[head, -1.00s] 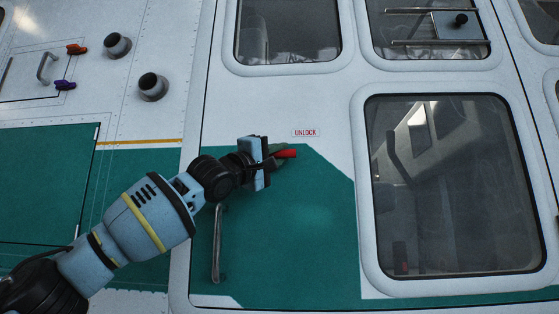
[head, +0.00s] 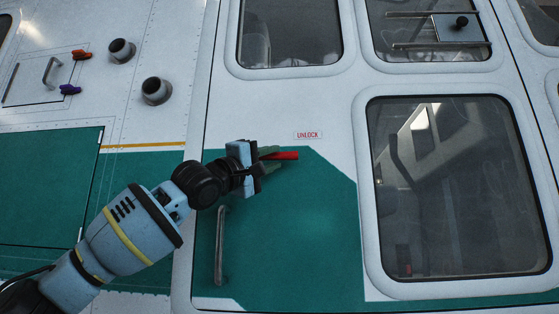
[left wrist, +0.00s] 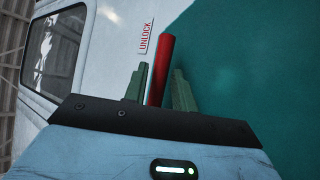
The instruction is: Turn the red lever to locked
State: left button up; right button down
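The red lever (head: 285,156) is on the green and white door, just below the UNLOCK label (head: 308,135). In the head view it lies nearly level, its free end pointing right. My left gripper (head: 270,161) is at the lever's left part, its green fingers apart. In the left wrist view the lever (left wrist: 166,60) runs between the two fingers (left wrist: 161,88), with a narrow gap on each side, and sticks out past their tips. The lever's base is hidden by the gripper. My right gripper is not in view.
A long metal door handle (head: 221,245) stands upright below my left gripper. A large window (head: 460,200) is to the right. Two round knobs (head: 156,91) stick out at upper left, near a small hatch handle (head: 50,72). The green panel right of the handle is clear.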

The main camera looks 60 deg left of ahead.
pick_arm(q)
jog(key=shift+b+v, duration=0.35)
jog(key=shift+v, duration=1.75)
